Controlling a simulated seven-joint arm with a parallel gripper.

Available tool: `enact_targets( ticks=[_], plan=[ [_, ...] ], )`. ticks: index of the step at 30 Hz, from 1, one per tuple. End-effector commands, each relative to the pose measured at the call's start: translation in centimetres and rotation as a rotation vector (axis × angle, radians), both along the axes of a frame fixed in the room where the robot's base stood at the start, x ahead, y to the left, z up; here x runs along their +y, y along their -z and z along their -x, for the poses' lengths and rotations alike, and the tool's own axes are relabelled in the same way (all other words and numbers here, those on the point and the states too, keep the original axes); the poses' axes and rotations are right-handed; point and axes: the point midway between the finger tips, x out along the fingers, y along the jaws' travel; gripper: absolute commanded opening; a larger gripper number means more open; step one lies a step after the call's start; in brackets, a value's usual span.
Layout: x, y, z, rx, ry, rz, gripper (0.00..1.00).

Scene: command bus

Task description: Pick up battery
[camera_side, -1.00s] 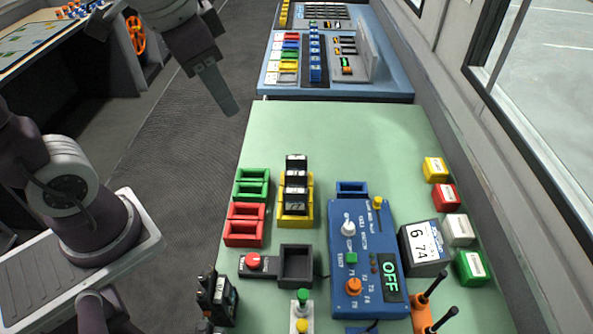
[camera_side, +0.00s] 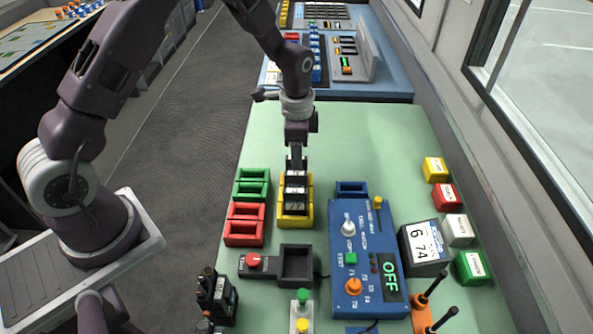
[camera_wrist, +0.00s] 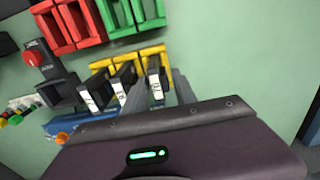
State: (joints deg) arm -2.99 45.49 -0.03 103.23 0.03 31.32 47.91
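A yellow holder (camera_side: 309,190) on the green table carries black batteries with white labels, standing in a row. The nearer battery (camera_side: 295,207) and the middle one (camera_side: 295,180) show in the side view; the far one is largely hidden by my gripper (camera_side: 296,162). In the wrist view three batteries show in the yellow holder (camera_wrist: 130,55). My gripper (camera_wrist: 160,88) is open, pointing down, with its fingers on either side of the far battery (camera_wrist: 154,75). Whether the fingers touch it cannot be told.
Green (camera_side: 252,184) and red (camera_side: 244,224) empty holders stand left of the yellow one. A blue control box (camera_side: 366,270) reading OFF is at right, with a black tray (camera_side: 295,264) in front. Coloured blocks line the right edge. The table's far part is clear.

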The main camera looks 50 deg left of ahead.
Motion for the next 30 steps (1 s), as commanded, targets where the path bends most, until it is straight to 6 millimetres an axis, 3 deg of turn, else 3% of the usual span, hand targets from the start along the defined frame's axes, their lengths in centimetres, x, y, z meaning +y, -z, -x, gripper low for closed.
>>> enact_targets(
  ticks=[5,10,20,23,30],
  plan=[
    [0.0,0.0,0.0,-0.001,0.0,-0.001,0.33],
    [0.0,0.0,0.0,-0.001,0.0,-0.001,0.02],
    [0.0,-0.1,0.0,-0.001,0.0,0.0,0.0],
    [0.0,-1.4,-0.1,-0.006,0.0,0.0,0.0],
    [0.0,-7.5,-0.1,-0.007,0.001,0.0,0.0]
  ],
)
